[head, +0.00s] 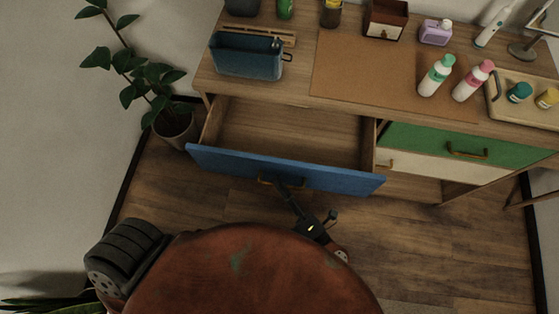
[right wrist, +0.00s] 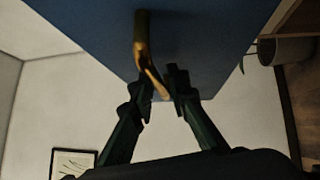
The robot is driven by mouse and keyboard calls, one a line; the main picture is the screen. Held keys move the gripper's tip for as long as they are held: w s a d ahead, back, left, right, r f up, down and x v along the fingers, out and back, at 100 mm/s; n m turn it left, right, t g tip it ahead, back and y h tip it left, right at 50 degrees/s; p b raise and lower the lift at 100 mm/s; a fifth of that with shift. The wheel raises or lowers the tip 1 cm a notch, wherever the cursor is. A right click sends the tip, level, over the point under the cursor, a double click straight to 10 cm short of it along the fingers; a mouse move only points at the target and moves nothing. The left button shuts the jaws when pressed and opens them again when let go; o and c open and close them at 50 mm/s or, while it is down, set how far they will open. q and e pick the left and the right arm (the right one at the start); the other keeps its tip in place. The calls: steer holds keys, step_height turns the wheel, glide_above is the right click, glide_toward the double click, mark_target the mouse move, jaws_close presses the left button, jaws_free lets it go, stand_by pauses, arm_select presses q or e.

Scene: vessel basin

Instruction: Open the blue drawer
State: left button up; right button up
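The blue drawer (head: 285,170) is pulled well out of the wooden desk, and its inside looks empty. Its brass handle (head: 283,183) is at the middle of the blue front. My right gripper (head: 287,190) is at this handle. In the right wrist view, the fingers of the right gripper (right wrist: 160,82) are close together, one on each side of the handle (right wrist: 142,42), below the blue front (right wrist: 195,35). They look shut on its lower part; exact contact is hard to see. My left gripper is not in view.
A green drawer (head: 420,140) and a cream drawer (head: 440,168) are shut at the right. A potted plant (head: 175,125) stands left of the desk. Bottles, a blue bin (head: 247,57) and a tray (head: 505,108) are on top. Floor in front is clear.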

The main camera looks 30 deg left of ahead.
steer(key=v, duration=1.2)
